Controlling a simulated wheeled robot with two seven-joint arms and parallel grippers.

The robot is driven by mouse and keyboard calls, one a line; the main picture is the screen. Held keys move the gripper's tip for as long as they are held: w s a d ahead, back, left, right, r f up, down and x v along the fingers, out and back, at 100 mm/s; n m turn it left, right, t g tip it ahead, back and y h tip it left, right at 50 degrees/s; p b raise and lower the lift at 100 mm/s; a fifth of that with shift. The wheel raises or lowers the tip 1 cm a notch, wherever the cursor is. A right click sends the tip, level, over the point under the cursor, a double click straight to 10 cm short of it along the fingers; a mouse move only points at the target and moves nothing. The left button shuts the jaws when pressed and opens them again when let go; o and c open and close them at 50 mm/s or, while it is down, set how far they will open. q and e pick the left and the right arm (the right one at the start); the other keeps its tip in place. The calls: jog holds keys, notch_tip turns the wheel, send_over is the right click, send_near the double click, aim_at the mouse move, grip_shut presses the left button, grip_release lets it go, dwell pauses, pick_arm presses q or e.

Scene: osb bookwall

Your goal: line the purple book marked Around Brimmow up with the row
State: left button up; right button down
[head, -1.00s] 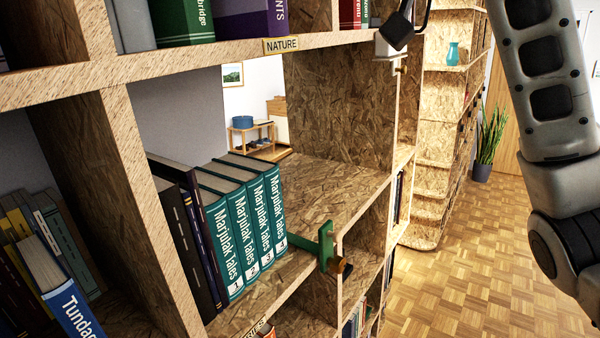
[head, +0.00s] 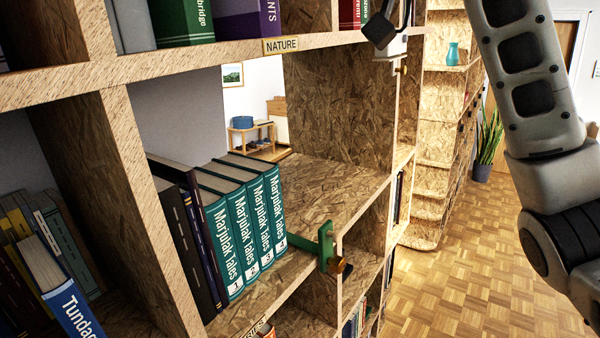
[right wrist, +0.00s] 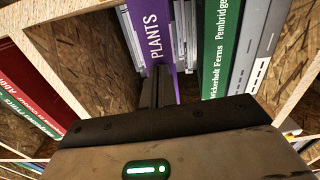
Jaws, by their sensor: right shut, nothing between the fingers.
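A purple book (right wrist: 150,28) stands in the right wrist view, its spine showing the word PLANTS. The rest of its title is hidden behind my gripper, so I cannot read Around Brimmow. In the head view the lower part of this purple book (head: 243,24) shows on the upper shelf, cut by the top edge. My right gripper (right wrist: 160,75) is shut and empty in front of that spine; I cannot tell whether it touches. A green book (right wrist: 219,50) marked Pembridge, Wickerholt Ferns stands beside it, with a grey book (right wrist: 258,45) beyond. My left gripper is not in view.
The shelf board (head: 225,55) carries a NATURE label. A red book (right wrist: 32,90) stands across a gap from the purple one. Below, teal Marjulak Tales volumes (head: 246,225) stand beside a green clamp (head: 325,246). Parquet floor (head: 470,250) is clear at right.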

jog(key=shift+x, duration=2.85)
jog(key=shift+f, duration=0.1)
jog(key=shift+s+d, duration=0.15)
jog(key=shift+d, duration=0.1)
jog(key=b+v, duration=0.3)
jog(key=v, duration=0.6)
